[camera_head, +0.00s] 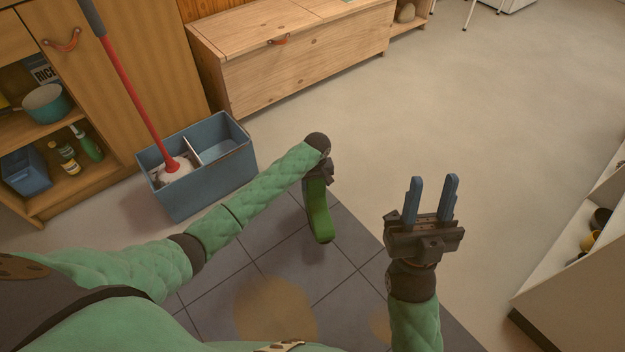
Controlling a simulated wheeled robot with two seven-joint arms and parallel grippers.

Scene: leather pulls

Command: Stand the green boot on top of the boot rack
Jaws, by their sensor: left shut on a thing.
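The green boot (319,212) hangs from my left gripper (319,180) near the middle of the head view, above the dark tiled floor. The gripper is shut on its upper end, and my wrist partly hides that end. My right gripper (431,198) is to the right of the boot, with its two blue fingers apart and nothing between them. No boot rack is clearly recognisable. A pale shelf unit (572,292) is cut off at the right edge, with small dark and yellow items in it; I cannot tell whether it is the rack.
A blue divided bucket (215,176) holding a red-handled mop (142,100) stands left of the boot. A wooden cabinet (150,45) with open shelves is at the far left, and a wooden chest (295,65) is at the back. The beige floor (480,120) between chest and shelf unit is clear.

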